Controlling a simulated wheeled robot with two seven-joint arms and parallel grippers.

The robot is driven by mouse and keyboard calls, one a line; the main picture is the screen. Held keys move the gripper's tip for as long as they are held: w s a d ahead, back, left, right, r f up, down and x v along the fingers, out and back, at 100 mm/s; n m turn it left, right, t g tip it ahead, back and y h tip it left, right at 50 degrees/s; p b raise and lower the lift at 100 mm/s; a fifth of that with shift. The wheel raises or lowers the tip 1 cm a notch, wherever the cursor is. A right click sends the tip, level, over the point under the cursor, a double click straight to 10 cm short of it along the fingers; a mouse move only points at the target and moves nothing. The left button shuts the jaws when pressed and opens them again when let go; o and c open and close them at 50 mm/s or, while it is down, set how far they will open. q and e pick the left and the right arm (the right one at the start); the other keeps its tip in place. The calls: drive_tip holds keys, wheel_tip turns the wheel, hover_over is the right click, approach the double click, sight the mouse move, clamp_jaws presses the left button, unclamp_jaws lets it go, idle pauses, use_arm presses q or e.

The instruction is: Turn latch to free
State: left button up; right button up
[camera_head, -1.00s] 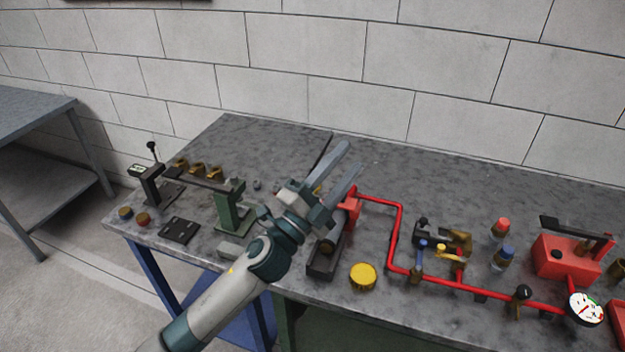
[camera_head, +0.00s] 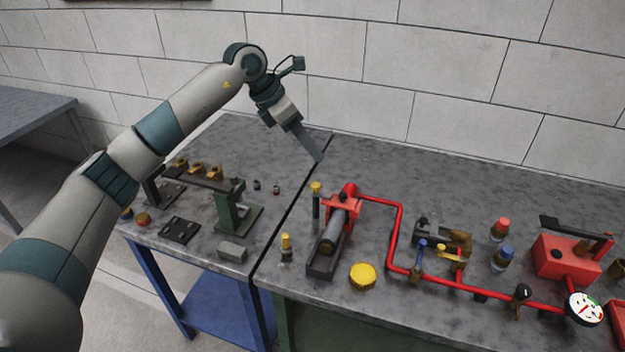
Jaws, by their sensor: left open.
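My left gripper (camera_head: 316,155) is raised over the back of the table, near the seam between the two tabletops, with its fingers pointing down. The fingers show nearly edge-on; it is open and holds nothing. I cannot tell for sure which part is the latch. A red clamp-like block (camera_head: 341,204) with a dark cylinder (camera_head: 333,236) stands below and right of the gripper, apart from it. A yellow-topped post (camera_head: 316,190) stands beside the block. My right gripper is not in view.
Red piping (camera_head: 398,225) with small valves runs right to a gauge (camera_head: 585,309) and a red box (camera_head: 562,258). A yellow cap (camera_head: 363,276) and a yellow-topped fitting (camera_head: 286,248) stand at the front. The back of the right tabletop is clear.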

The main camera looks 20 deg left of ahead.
use_arm(q)
drive_tip(key=a, duration=0.1)
drive_tip(key=a+r+y, duration=0.1)
drive_tip(key=a, duration=0.1)
drive_tip(key=a+y, duration=0.1)
drive_tip(key=a, duration=0.1)
drive_tip(key=shift+w+a+r, duration=0.2)
drive_tip(key=shift+a+r, duration=0.05)
drive_tip(key=shift+f, duration=0.1)
drive_tip(key=p, duration=0.7)
approach(316, 184)
drive_tip(key=x, duration=0.6)
drive_tip(key=shift+x, duration=0.9)
drive_tip(key=c, duration=1.1)
